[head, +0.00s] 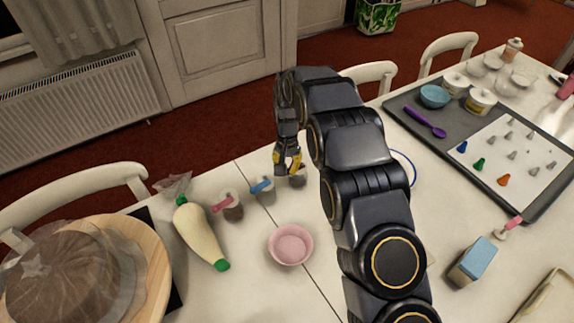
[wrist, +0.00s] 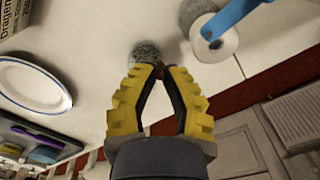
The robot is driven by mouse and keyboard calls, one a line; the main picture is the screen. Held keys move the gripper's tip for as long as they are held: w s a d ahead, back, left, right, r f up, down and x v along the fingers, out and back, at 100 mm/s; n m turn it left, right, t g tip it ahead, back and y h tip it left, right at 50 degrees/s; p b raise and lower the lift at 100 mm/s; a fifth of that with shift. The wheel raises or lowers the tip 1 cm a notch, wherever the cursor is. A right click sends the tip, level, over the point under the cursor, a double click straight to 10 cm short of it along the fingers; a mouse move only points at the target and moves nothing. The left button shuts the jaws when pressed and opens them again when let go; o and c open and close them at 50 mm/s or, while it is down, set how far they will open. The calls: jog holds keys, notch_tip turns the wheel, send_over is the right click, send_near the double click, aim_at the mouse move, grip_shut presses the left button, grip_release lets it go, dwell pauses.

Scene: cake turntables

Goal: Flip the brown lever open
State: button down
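A small jar with dark grey contents (head: 299,180) stands on the white table, at the right end of a row of similar jars. In the wrist view its round, speckled grey body (wrist: 145,53) shows just beyond my fingertips. My gripper (head: 287,164) points down over this jar, and its yellow fingers (wrist: 159,70) come together at the tips. A small brown bit, likely the brown lever (wrist: 157,73), shows at the fingertips. I cannot tell whether it is pinched or only behind them. The lever's angle is hidden.
A jar with a blue lever (head: 263,188) stands close left of my gripper, and one with a pink lever (head: 228,206) farther left. A pink bowl (head: 290,245) is in front. A blue-rimmed plate (wrist: 32,83) lies nearby, and my arm hides part of the table.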

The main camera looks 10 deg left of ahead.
jog(key=shift+s+d+f+n, duration=0.1)
jog(key=shift+s+d+n, duration=0.2)
jog(key=shift+n, duration=0.6)
jog(key=c, duration=1.1)
grip_release()
jog(key=shift+r, duration=6.05)
